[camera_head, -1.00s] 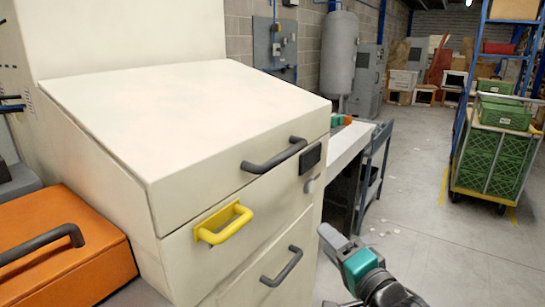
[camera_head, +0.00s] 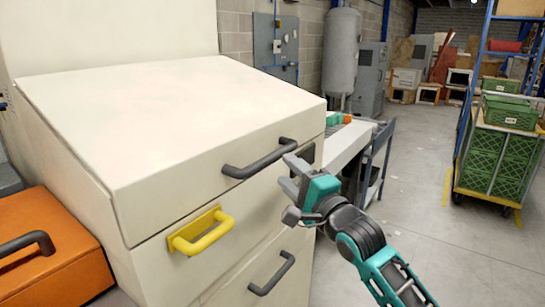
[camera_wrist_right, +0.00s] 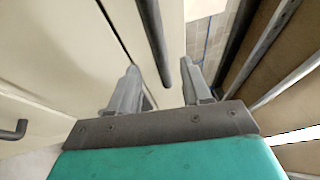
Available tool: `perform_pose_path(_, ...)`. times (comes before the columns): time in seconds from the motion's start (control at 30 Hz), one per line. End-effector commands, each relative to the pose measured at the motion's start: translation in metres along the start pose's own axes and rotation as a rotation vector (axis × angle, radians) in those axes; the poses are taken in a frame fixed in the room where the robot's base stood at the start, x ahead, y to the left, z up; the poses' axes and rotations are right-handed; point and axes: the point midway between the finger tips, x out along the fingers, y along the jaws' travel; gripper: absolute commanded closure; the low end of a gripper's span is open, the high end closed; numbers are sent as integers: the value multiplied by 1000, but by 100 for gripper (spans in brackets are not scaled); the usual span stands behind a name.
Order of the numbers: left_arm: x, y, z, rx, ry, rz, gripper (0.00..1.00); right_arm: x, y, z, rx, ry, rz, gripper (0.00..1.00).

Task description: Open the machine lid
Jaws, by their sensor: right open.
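The machine is a cream cabinet with a sloping lid (camera_head: 170,120) that lies closed on top. A dark grey bar handle (camera_head: 258,160) sits on the lid's front face. My right gripper (camera_head: 290,176) is open, just right of and slightly below this handle. In the right wrist view the open fingers of my right gripper (camera_wrist_right: 158,88) point up, and the dark handle (camera_wrist_right: 153,35) runs down toward the gap between them, seemingly not gripped. My left gripper is not in view.
A yellow handle (camera_head: 201,231) and a lower grey handle (camera_head: 272,274) are on the machine's front below the lid. An orange box (camera_head: 50,255) stands at the left. A trolley with green crates (camera_head: 497,150) stands at the right.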

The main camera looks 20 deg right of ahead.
Motion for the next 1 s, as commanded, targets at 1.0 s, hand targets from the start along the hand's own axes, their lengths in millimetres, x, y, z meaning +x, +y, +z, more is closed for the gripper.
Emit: perform_pose_path(1.0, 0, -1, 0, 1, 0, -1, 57, 72, 0, 0, -1, 0, 1, 66)
